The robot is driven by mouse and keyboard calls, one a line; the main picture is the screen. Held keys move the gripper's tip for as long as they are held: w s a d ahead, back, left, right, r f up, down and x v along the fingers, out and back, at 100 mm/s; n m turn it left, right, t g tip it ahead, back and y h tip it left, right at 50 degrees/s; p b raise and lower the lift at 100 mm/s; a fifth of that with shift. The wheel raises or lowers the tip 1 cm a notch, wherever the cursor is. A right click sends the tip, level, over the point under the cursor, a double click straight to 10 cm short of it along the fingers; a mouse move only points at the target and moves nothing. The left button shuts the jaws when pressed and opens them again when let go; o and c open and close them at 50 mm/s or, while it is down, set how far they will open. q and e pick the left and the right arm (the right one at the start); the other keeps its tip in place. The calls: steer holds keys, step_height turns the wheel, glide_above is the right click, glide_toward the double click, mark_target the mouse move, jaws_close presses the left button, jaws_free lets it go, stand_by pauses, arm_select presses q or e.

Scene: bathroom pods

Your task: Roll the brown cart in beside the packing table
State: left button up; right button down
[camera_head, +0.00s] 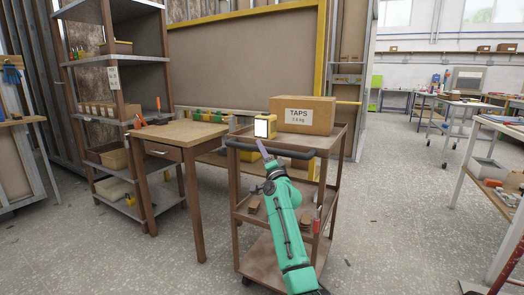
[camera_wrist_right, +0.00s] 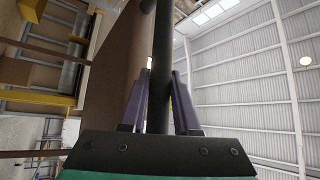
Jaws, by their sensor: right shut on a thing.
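The brown cart (camera_head: 258,258) stands in the middle of the head view, with three shelves and a black push handle (camera_head: 296,153) on its near side. A cardboard box marked TAPS (camera_head: 303,115) sits on its top shelf. My right gripper (camera_head: 262,150) is shut on the handle; in the right wrist view its fingers (camera_wrist_right: 158,100) are on either side of the dark bar. A wooden table (camera_head: 185,132), which looks like the packing table, stands just left of the cart with a gap between them. My left gripper is out of view.
A shelf rack (camera_head: 112,58) with boxes stands behind the wooden table. A yellow-framed panel (camera_head: 245,60) is behind the cart. A white-legged workbench (camera_head: 462,165) stands at the right. The grey floor (camera_head: 400,220) between cart and workbench is clear.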

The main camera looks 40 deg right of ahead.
steer(key=shift+f, duration=0.15)
steer(key=c, duration=0.7)
jaws_free()
steer(key=shift+d, duration=0.1)
steer(key=shift+o, duration=0.2)
steer(key=shift+s, duration=0.2)
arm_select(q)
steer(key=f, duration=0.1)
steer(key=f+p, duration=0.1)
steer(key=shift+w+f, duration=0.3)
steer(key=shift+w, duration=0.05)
arm_select(e)
steer(key=v, duration=1.4)
